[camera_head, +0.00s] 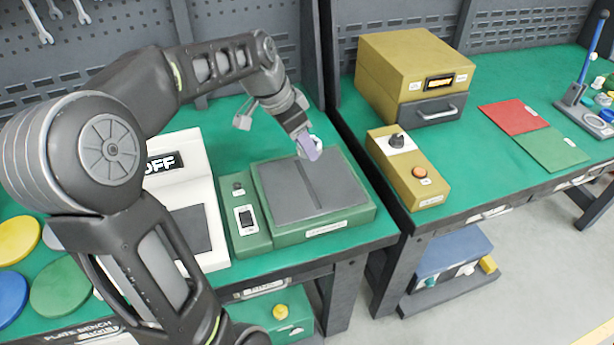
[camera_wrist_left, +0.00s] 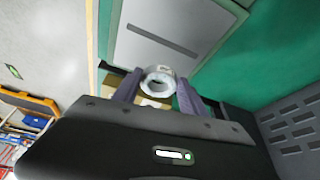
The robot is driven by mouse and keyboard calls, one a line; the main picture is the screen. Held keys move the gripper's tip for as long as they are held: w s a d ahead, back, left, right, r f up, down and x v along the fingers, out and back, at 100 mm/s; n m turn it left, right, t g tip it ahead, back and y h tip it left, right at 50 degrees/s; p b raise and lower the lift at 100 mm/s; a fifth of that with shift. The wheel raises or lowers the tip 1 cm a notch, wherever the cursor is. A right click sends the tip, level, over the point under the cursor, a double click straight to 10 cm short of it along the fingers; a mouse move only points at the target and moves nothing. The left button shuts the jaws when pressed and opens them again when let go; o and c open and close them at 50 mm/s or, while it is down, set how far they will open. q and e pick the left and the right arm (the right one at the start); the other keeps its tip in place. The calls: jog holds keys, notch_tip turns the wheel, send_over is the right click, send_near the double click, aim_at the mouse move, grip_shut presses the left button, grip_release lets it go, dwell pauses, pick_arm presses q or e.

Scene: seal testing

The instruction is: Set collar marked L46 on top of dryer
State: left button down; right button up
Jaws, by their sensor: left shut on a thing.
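A small whitish collar (camera_wrist_left: 157,90), an open ring, is between the purple fingers of my left gripper (camera_wrist_left: 158,80) in the left wrist view. The gripper is shut on it; I cannot read its marking. In the head view my left gripper (camera_head: 308,148) is over the back part of a green machine with a grey top plate (camera_head: 285,193), which has a dark slot. Whether the collar touches the plate is unclear. No label here reads as dryer, so I cannot tell which machine that is. My right gripper is not in view.
A white device with an OFF display (camera_head: 165,163) stands left, partly behind my arm. A green switch box (camera_head: 247,222) adjoins the plate. Across a gap, the right bench holds a yellow box (camera_head: 412,62) with a drawer, a yellow control box (camera_head: 408,168) and red and green mats (camera_head: 545,145).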

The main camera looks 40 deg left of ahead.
pick_arm(q)
send_over(309, 183)
jog(key=s, duration=0.1)
jog(key=shift+s+a+f, duration=0.1)
jog(key=shift+a+f, duration=0.1)
jog(key=shift+f, duration=1.4)
jog(key=shift+s+a+f, duration=0.1)
jog(key=shift+a+f, duration=0.1)
jog(key=shift+f, duration=1.4)
jog(key=shift+f, duration=0.1)
jog(key=shift+f+p, duration=0.3)
jog(key=shift+f, duration=1.5)
jog(key=shift+f, duration=0.2)
jog(key=c, duration=0.6)
grip_release()
jog(key=shift+r, duration=0.1)
jog(key=shift+c, duration=0.2)
jog(key=shift+r, duration=0.15)
jog(key=v, duration=1.2)
jog(key=shift+b, duration=0.3)
